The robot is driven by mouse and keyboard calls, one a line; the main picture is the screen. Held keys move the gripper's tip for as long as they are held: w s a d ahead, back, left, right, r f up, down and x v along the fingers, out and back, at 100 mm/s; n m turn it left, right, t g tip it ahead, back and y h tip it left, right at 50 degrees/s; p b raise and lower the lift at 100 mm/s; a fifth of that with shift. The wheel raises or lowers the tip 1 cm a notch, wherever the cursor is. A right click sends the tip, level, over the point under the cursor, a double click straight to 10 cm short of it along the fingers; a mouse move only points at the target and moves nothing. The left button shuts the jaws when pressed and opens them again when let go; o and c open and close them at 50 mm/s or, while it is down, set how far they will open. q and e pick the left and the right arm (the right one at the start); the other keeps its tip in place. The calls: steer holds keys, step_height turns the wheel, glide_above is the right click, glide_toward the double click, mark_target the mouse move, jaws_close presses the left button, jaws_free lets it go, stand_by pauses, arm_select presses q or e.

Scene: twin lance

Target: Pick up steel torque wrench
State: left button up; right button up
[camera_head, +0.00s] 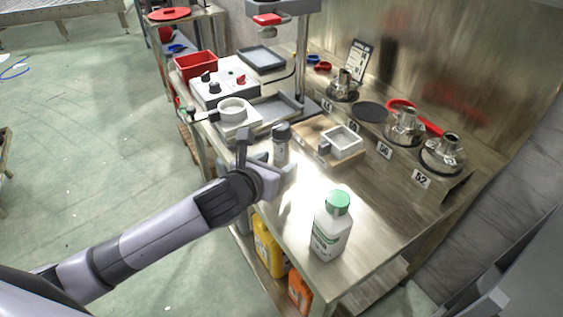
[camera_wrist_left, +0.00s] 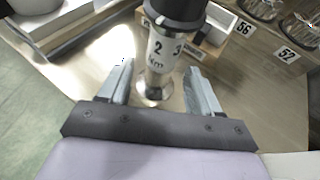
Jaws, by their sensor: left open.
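The steel torque wrench (camera_head: 281,146) stands upright on the bench, a short silver cylinder with a black top. In the left wrist view the wrench (camera_wrist_left: 164,50) shows a scale with 2 and 3 and a flared steel foot. My left gripper (camera_head: 266,162) is open beside it, on its near left side. In the left wrist view the fingertips (camera_wrist_left: 161,72) lie on either side of the wrench's lower part in the picture. I cannot tell whether they touch it. My right gripper is not in view.
A white bottle with a green cap (camera_head: 332,228) stands at the bench's near end. A wooden block with a square grey part (camera_head: 341,140) is right of the wrench. A white ring-shaped part (camera_head: 234,114) and a grey tray (camera_head: 274,108) are behind.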

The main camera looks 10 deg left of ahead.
mark_target(285, 156)
arm_select(q)
steer(key=shift+x, duration=2.45)
steer(key=shift+a, duration=0.1)
steer(key=shift+c, duration=0.3)
steer(key=c, duration=1)
steer(key=shift+r, duration=0.1)
jaws_close()
steer(key=shift+r, duration=0.1)
